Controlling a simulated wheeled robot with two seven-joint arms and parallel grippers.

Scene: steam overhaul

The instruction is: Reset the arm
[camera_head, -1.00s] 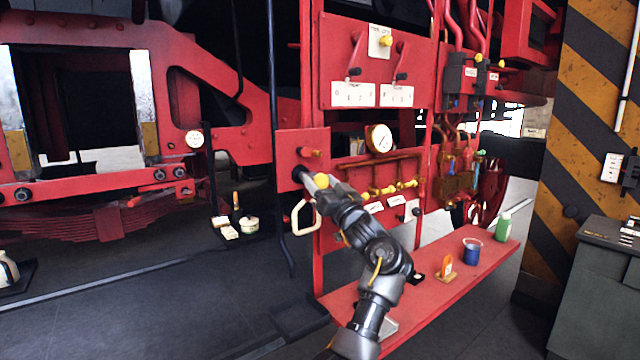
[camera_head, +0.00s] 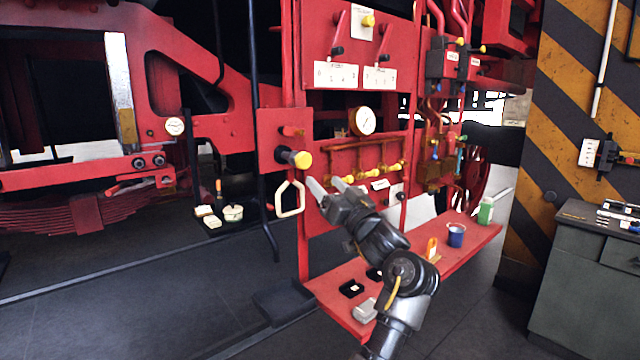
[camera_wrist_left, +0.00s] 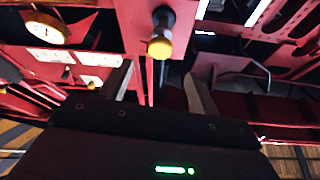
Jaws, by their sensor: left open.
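My left arm comes up from the bottom of the head view. Its gripper (camera_head: 326,185) is open and empty in front of the red panel (camera_head: 360,112), its fingers pointing up and left. A dark knob with a yellow cap (camera_head: 302,160) sticks out of the panel's left plate, just up and left of the fingertips and apart from them. In the left wrist view the yellow-capped knob (camera_wrist_left: 159,47) shows between the two spread fingers, beyond them. My right gripper is not in view.
A cream loop handle (camera_head: 290,200) hangs below the knob. A red shelf (camera_head: 420,270) below my arm holds a blue cup (camera_head: 456,235), a green bottle (camera_head: 486,211) and small items. A grey cabinet (camera_head: 580,270) stands at right. The dark floor at left is mostly clear.

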